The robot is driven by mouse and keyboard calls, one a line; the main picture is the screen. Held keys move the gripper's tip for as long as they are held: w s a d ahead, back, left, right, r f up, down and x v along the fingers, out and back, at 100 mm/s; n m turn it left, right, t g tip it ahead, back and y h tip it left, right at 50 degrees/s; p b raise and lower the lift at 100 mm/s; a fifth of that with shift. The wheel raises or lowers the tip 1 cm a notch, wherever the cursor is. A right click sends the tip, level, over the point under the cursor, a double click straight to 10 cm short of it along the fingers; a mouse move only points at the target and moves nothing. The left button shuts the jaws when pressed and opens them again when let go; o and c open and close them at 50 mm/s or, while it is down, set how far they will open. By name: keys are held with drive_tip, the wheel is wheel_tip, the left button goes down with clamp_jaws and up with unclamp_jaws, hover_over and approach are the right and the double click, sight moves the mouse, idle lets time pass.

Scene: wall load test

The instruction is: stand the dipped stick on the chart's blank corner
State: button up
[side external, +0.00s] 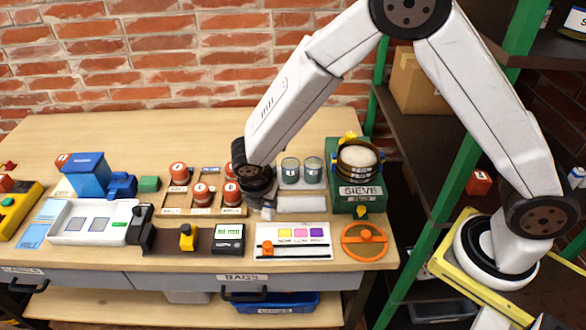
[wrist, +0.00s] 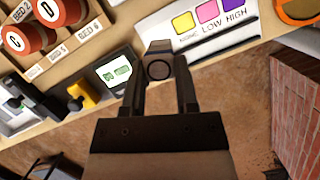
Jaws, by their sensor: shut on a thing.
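The chart (side external: 315,255) is a white card with yellow, pink and purple squares, lying near the bench's front edge. It also shows at the top of the wrist view (wrist: 228,38). An orange piece (side external: 267,247) is at its left end in the side view. My gripper (side external: 268,212) is above the bench, behind the chart in the side picture. In the wrist view my gripper (wrist: 159,88) is shut on a small dark piece with a round face, seemingly the stick (wrist: 158,68), seen nearly end-on. Its lower end and the chart's left corner are hidden there.
Red-capped jars (side external: 202,193) stand in a wooden rack left of my gripper. Two glass beakers (side external: 301,170) and the green sieve stand (side external: 343,200) are to its right. A small display box (side external: 229,238) and an orange ring (side external: 365,255) flank the chart.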

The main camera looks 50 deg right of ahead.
sight(266, 217)
drive_tip(key=shift+f, duration=0.15)
drive_tip(key=shift+f, duration=2.95)
drive_tip(key=shift+f, duration=0.3)
drive_tip(key=o, duration=1)
drive_tip(key=shift+c, duration=0.9)
drive_tip(key=shift+r, duration=0.1)
drive_tip(key=shift+r, duration=3.4)
